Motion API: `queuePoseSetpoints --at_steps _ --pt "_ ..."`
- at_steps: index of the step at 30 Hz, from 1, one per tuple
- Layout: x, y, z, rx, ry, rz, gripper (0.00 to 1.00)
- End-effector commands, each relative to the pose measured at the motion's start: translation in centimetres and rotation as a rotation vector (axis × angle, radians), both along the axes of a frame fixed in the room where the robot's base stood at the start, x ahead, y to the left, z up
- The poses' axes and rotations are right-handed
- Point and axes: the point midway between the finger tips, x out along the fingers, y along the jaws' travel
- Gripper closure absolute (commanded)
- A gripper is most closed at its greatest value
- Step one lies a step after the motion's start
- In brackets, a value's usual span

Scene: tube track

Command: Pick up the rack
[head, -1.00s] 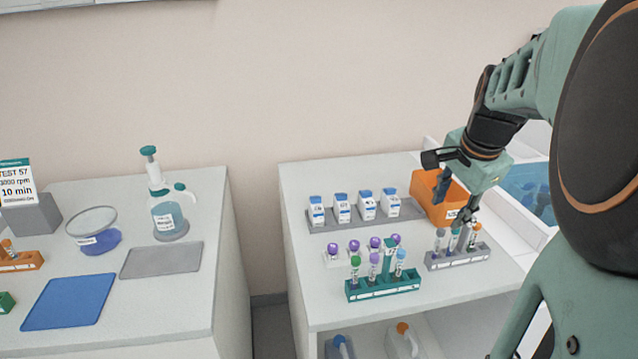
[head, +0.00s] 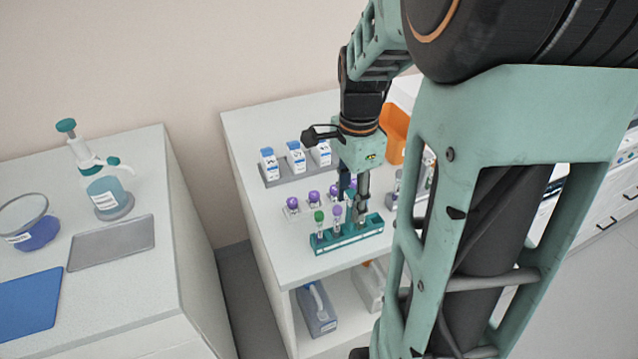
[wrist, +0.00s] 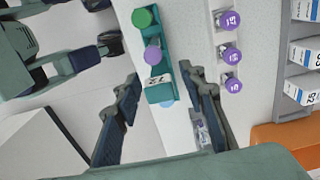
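The teal rack (head: 345,242) stands near the front edge of the right-hand table, with green-, purple- and blue-capped tubes in it. In the wrist view, the rack's teal upright handle (wrist: 160,92) shows end-on between my fingers. My gripper (head: 354,200) points down over the right part of this rack. In the wrist view my gripper (wrist: 160,82) is open, one finger to each side of the handle, with gaps on both sides. The head view hides part of the handle behind the fingers.
Several purple-capped vials (head: 314,198) stand just behind the rack. White boxes with blue lids (head: 296,158) stand farther back. A grey rack (head: 393,188) and an orange bin (head: 396,135) are to the right, partly hidden by my arm. Free table lies left.

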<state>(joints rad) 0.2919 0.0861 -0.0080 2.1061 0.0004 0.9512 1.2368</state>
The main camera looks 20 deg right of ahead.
Motion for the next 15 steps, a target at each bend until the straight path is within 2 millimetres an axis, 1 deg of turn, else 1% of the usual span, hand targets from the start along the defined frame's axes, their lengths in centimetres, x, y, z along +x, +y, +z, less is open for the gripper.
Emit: queuePoseSetpoints --at_steps 5,10,12,15 --pt "-0.1 0.0 -1.6 0.001 0.003 0.0 0.62" --pt "-0.2 -0.1 -4.3 0.001 0.003 -0.001 0.62" --pt "-0.1 -0.1 -5.0 0.001 0.001 0.0 0.62" --pt "-0.1 -0.1 -5.4 0.0 -0.001 0.0 0.62"
